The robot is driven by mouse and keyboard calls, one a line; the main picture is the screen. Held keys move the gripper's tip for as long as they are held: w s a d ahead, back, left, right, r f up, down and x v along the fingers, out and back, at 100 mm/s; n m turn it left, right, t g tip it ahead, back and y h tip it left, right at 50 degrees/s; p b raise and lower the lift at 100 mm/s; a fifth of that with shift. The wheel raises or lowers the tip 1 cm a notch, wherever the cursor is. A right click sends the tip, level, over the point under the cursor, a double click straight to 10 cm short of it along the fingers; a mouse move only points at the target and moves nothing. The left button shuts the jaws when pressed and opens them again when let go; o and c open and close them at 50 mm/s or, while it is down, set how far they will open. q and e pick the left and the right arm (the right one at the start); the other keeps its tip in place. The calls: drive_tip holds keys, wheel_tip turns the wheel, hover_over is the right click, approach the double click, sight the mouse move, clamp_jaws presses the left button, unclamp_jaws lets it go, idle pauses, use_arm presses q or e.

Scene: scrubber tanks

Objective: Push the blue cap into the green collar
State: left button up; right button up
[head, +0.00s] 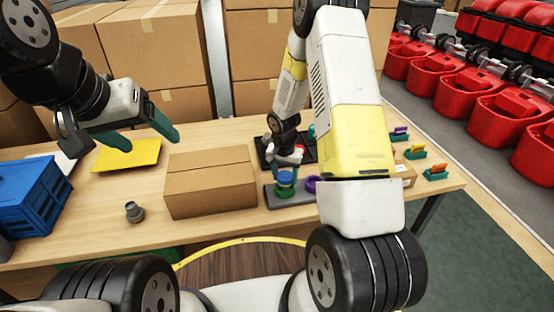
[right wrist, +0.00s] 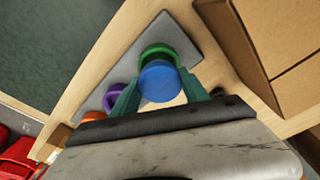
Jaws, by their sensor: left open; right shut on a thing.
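My right gripper (head: 286,166) is shut on the blue cap (head: 285,174), which also shows between the green fingers in the right wrist view (right wrist: 160,82). The green collar (head: 285,190) stands on a grey base plate (head: 272,203). In the right wrist view the green collar (right wrist: 178,47) is partly hidden behind the cap. The cap is at the collar's mouth; I cannot tell whether it touches or sits inside. My left gripper (head: 152,142) is open and empty above the table at left.
A purple collar (head: 312,184) stands beside the green one, and an orange one (right wrist: 93,116) shows beyond it. A closed carton (head: 210,183) lies left of the plate. A blue crate (head: 35,197), yellow tray (head: 127,155) and grey fitting (head: 134,212) are further left.

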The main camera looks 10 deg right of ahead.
drive_tip(key=shift+f, duration=0.2)
drive_tip(key=shift+f, duration=0.3)
drive_tip(key=shift+f, duration=0.4)
idle(0.6)
drive_tip(key=shift+s+f, duration=0.15)
drive_tip(key=shift+f, duration=0.25)
idle(0.9)
